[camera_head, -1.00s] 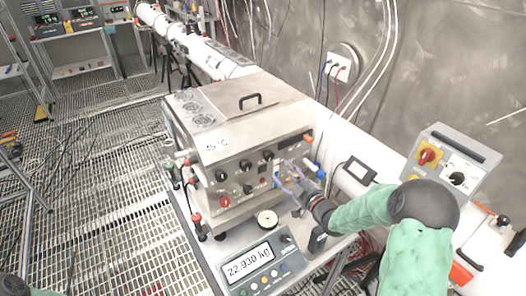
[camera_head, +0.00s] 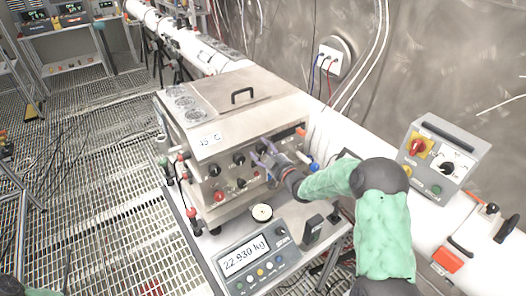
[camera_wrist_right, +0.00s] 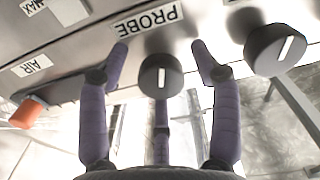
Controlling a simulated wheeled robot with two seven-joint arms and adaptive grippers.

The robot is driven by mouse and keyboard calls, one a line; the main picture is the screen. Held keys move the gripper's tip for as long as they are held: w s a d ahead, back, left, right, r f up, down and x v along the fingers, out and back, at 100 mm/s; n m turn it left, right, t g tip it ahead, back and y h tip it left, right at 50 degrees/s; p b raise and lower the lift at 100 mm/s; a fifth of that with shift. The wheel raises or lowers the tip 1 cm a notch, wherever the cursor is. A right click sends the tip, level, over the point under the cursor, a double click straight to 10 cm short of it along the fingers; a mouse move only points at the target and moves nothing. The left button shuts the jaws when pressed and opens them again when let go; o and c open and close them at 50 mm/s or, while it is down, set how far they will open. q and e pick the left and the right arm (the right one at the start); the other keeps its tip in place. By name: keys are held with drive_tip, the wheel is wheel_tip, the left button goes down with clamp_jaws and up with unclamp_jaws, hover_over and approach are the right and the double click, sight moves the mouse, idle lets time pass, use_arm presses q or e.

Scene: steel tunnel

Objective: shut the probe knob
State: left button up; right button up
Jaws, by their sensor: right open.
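The probe knob (camera_wrist_right: 160,76) is dark and round with a white pointer line. It sits by the PROBE label (camera_wrist_right: 147,20) in the right wrist view, its line nearly upright there. My right gripper (camera_wrist_right: 159,52) is open, with purple fingers on both sides of the knob. I see gaps beside the knob, so the fingers look apart from it. In the head view the right gripper (camera_head: 265,155) is at the front panel of the steel box (camera_head: 235,125) and covers part of it. My left gripper is out of view.
Another dark knob (camera_wrist_right: 275,50) is close beside the right finger in the wrist view. An orange part (camera_wrist_right: 27,112) is at the left. In the head view a scale (camera_head: 245,258) reading 22.930 kg and a grey control box (camera_head: 440,165) stand nearby.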

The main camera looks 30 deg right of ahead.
drive_tip(key=c, duration=1.1)
drive_tip(key=shift+c, duration=0.2)
